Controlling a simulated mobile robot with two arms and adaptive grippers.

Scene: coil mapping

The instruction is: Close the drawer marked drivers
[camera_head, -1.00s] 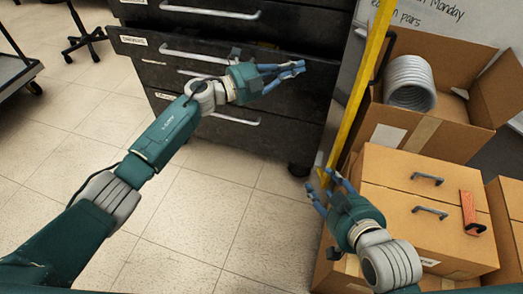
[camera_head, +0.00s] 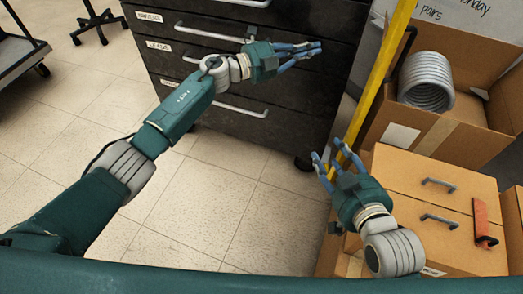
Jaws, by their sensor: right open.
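The drawer marked drivers (camera_head: 180,30) is in the dark cabinet at the top of the head view. Its label reads DRIVERS at its left end, and its front looks level with the drawer fronts around it. My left gripper (camera_head: 319,46) lies sideways before the cabinet, near the right end of this drawer's handle (camera_head: 205,33). Its blue fingers point right; whether they touch the front or are shut is unclear. My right gripper (camera_head: 325,153) is open and empty, low on the right beside the yellow post, away from the drawer.
A drawer marked leads (camera_head: 172,58) is just below. A yellow post (camera_head: 385,60) stands right of the cabinet. An open cardboard box (camera_head: 470,143) holds a grey coil (camera_head: 426,82); a closed box with handles (camera_head: 400,180) is in front. The tiled floor (camera_head: 215,205) is clear.

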